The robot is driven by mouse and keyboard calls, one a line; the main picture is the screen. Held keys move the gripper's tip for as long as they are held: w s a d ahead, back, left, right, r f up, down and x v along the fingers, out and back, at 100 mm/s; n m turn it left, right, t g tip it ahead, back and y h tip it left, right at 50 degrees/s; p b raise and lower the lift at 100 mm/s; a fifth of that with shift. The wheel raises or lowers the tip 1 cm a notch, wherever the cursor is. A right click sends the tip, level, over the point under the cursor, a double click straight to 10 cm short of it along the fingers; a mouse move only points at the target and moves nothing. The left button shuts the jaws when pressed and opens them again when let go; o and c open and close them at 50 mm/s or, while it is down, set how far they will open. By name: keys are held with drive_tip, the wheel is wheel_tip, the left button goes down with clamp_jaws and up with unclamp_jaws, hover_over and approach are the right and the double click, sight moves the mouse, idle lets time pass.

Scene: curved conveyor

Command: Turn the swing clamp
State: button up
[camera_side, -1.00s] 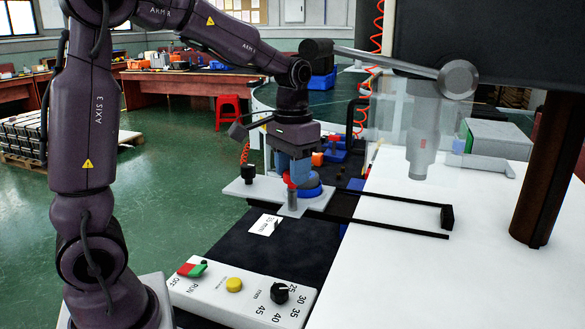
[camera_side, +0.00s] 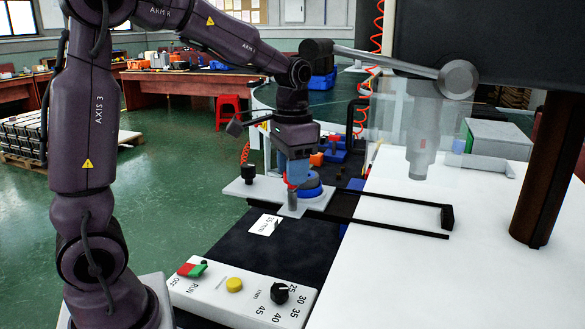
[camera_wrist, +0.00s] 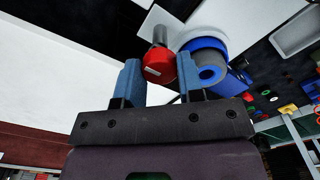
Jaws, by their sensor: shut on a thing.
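The swing clamp has a red head (camera_wrist: 159,66) on a grey metal post (camera_side: 293,203), on a pale plate beside the conveyor. In the wrist view the red head lies between the blue fingertips of my gripper (camera_wrist: 160,82). In the side view my gripper (camera_side: 294,178) is straight above the post, shut on the red head, with the fingers hiding most of it. A blue round part with a grey top (camera_wrist: 206,62) sits right beside the clamp, and its blue base also shows in the side view (camera_side: 314,191).
A control panel (camera_side: 220,306) with a red-green switch, yellow button and black dial stands in front. A "35 mm" card (camera_side: 265,224) lies on the dark belt. Black rails (camera_side: 400,229) extend right over the white table (camera_side: 400,290). A clear guard hangs behind.

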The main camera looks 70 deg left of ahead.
drive_tip(key=o, duration=0.9)
wheel_tip(320, 180, up, 8)
drive_tip(key=shift+f, duration=0.2)
drive_tip(key=shift+w, duration=0.15)
drive_tip(key=shift+s+d+f+n+t, duration=0.2)
drive_tip(key=shift+s+d+f+n, duration=0.15)
drive_tip(key=shift+f, duration=0.2)
drive_tip(key=shift+s+d+f+n+t, duration=0.25)
drive_tip(key=shift+s+f, duration=0.1)
drive_tip(key=shift+f, duration=0.15)
drive_tip(key=shift+s+d+f+m+t, duration=0.15)
drive_tip(key=shift+s+d+t, duration=0.65)
drive_tip(key=shift+s+d, duration=1)
drive_tip(key=shift+s+d+f+m+t, duration=0.2)
drive_tip(key=shift+s+d+t, duration=0.8)
drive_tip(key=shift+s, duration=1.25)
drive_tip(key=shift+s+d+f+m+t, duration=0.15)
drive_tip(key=shift+s+d+t, duration=0.4)
drive_tip(key=shift+s+d, duration=1.35)
